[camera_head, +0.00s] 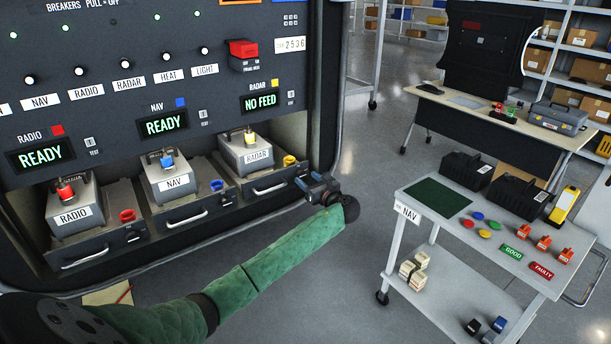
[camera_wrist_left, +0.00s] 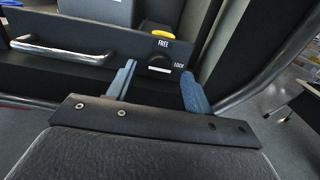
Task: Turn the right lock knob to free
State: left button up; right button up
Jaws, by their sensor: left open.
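The right tray front (camera_head: 270,184), under the RADAR unit (camera_head: 252,148), carries the lock knob. In the left wrist view this dark round knob (camera_wrist_left: 160,60) sits on the panel between a FREE label above and a LOCK label to its right. A white bar shows just below it; I cannot tell its exact pointer angle. My left gripper (camera_head: 310,186) is at the right end of that tray. In the wrist view its open fingers (camera_wrist_left: 157,84) lie left and right of the knob, with nothing between them; contact is unclear. My right gripper is out of view.
A tray handle (camera_wrist_left: 60,50) is left of the knob, and a yellow cap (camera_wrist_left: 163,35) is above it. The NAV unit (camera_head: 172,178) and RADIO unit (camera_head: 70,208) stand to the left.

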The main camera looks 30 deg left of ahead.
pick_arm(q)
jog(key=shift+x, duration=1.05)
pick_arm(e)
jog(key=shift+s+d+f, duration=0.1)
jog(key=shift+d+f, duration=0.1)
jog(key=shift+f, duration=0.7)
pick_arm(q)
jog(key=c, duration=0.9)
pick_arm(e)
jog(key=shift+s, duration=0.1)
pick_arm(q)
jog(key=shift+c, duration=0.2)
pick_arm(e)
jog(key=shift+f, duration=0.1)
